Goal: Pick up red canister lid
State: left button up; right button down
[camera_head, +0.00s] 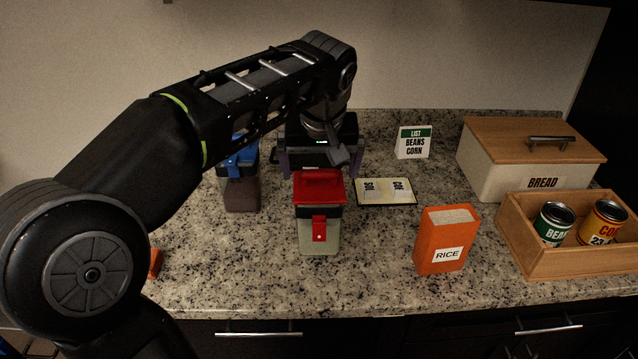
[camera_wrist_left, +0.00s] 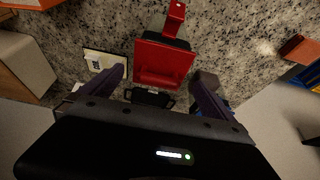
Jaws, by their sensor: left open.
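The red canister lid (camera_head: 318,186) sits on a pale, see-through canister (camera_head: 319,239) with a dark band, near the middle of the counter. It has a raised red handle on top and a red latch at the front. In the left wrist view the lid (camera_wrist_left: 165,62) shows just beyond the fingers, roughly between them. My left gripper (camera_head: 320,165) is open and empty, behind the lid in the head view, with its purple fingers spread; they also show in the left wrist view (camera_wrist_left: 157,78). I see no contact with the lid. My right gripper is not in view.
A blue-lidded canister (camera_head: 241,165) stands left of the red one, partly behind my arm. A small card (camera_head: 386,191), an orange rice box (camera_head: 446,240), a list sign (camera_head: 413,142), a bread box (camera_head: 497,170) and a wooden crate (camera_head: 575,264) with cans are to the right.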

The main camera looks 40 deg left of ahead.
aim_at(319, 178)
pick_arm(q)
jog(key=shift+p+x, duration=0.65)
jog(key=shift+x, duration=1.95)
jog(key=shift+w+a+r, duration=0.1)
jog(key=c, duration=1)
